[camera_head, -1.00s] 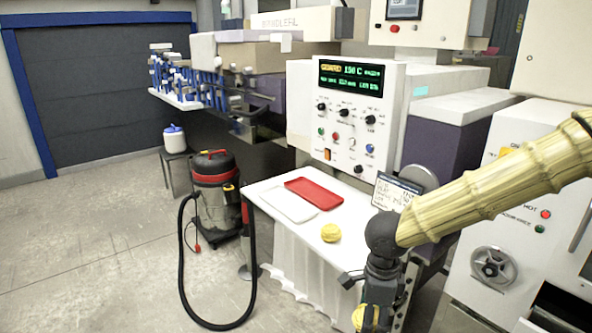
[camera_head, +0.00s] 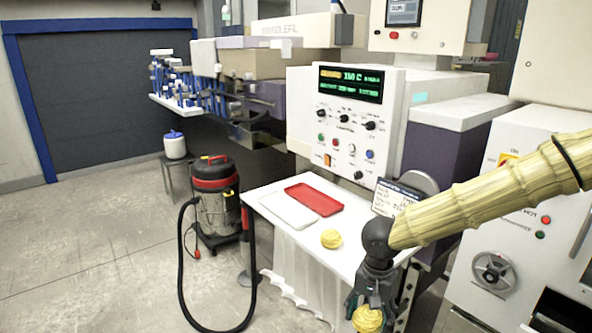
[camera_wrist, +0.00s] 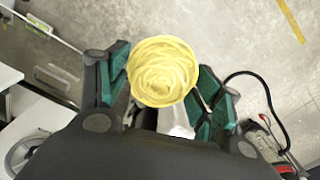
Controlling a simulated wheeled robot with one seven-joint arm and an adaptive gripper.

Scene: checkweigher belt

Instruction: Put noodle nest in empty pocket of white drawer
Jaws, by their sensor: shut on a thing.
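My gripper (camera_head: 371,303) is shut on a yellow noodle nest (camera_head: 367,319) at the bottom of the head view, in front of the white table's right end. In the wrist view the round, coiled nest (camera_wrist: 162,72) sits between the green-padded fingers, above the grey floor. A second yellow noodle nest (camera_head: 331,238) rests on the table, apart from my gripper. A shallow white tray (camera_head: 287,210) lies at the table's left, beside a red tray (camera_head: 314,198); both look empty. I cannot make out a white drawer with pockets.
The white table (camera_head: 300,236) has bare room around the loose nest. A small display sign (camera_head: 394,197) stands at its right end. The control panel (camera_head: 342,125) rises behind. A vacuum cleaner (camera_head: 215,198) with a black hose stands on the floor at left.

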